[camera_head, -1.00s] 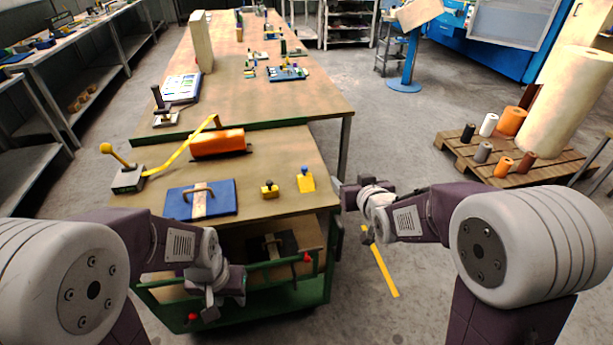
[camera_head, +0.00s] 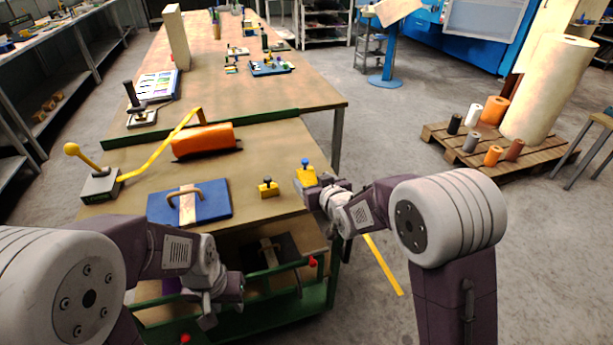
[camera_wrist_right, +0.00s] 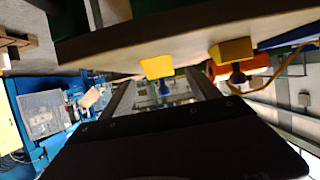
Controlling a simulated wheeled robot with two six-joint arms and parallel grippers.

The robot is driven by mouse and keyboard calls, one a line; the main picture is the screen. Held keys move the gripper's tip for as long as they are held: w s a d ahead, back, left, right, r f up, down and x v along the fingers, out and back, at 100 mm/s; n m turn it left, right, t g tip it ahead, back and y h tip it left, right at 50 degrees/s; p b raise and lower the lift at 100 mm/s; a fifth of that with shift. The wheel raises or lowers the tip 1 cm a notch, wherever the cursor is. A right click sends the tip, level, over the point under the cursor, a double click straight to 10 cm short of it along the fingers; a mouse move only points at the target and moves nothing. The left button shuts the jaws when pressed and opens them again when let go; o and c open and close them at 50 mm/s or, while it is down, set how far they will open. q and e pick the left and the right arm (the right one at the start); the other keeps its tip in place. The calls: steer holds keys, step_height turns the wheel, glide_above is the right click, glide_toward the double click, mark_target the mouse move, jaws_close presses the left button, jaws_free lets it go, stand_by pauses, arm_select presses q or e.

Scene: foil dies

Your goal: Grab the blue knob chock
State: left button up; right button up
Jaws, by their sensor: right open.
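The blue knob chock (camera_head: 306,175) is a yellow block with a blue knob, at the right front corner of the wooden bench top. My right gripper (camera_head: 322,186) is just to its right and front, partly overlapping it in the head view; I cannot tell whether they touch. In the right wrist view, which appears upside down, the chock (camera_wrist_right: 157,67) lies ahead between the open, empty fingers of my right gripper (camera_wrist_right: 160,92). My left gripper (camera_head: 212,302) hangs low before the green cart; its jaw opening is unclear.
A similar yellow chock with a dark knob (camera_head: 268,187) stands left of it, also in the wrist view (camera_wrist_right: 232,50). A blue plate with a handle (camera_head: 218,200), an orange roll (camera_head: 204,142) and a yellow lever (camera_head: 100,172) lie further left.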

mark_target(307, 175)
steer(key=x, duration=0.5)
steer(key=shift+w, duration=0.15)
steer(key=shift+c, duration=0.3)
steer(key=c, duration=1.4)
steer(key=shift+c, duration=0.2)
steer(key=shift+r, duration=0.15)
